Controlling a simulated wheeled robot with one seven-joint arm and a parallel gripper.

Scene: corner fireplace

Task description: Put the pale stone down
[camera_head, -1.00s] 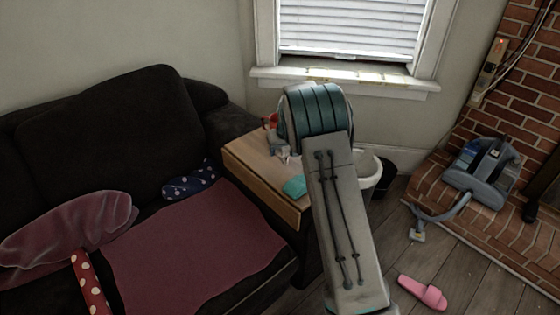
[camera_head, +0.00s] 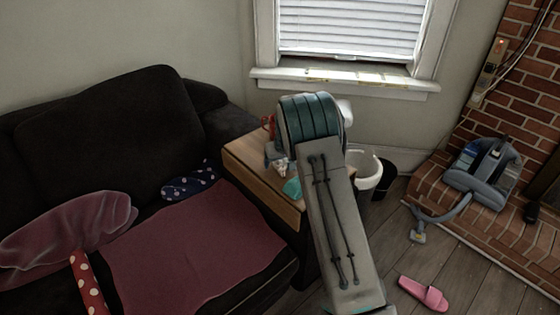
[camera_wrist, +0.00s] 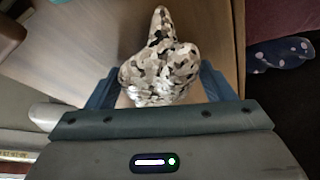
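The pale stone (camera_wrist: 160,62) is a lumpy piece with a beige, grey and black mottled pattern. In the wrist view it sits between the two blue fingers of my gripper (camera_wrist: 160,88), which appear to touch it on both sides. A narrower lobe of it points away from the gripper over the wooden side table (camera_wrist: 85,35). In the head view my forearm hides most of the gripper, and a small mottled part of the stone (camera_head: 281,166) shows low over the table (camera_head: 245,152). I cannot tell whether its underside touches the tabletop.
A white rounded thing (camera_head: 346,112) shows right of my arm. A dark sofa (camera_head: 110,125) adjoins the table; a white bin (camera_head: 368,170) stands right.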

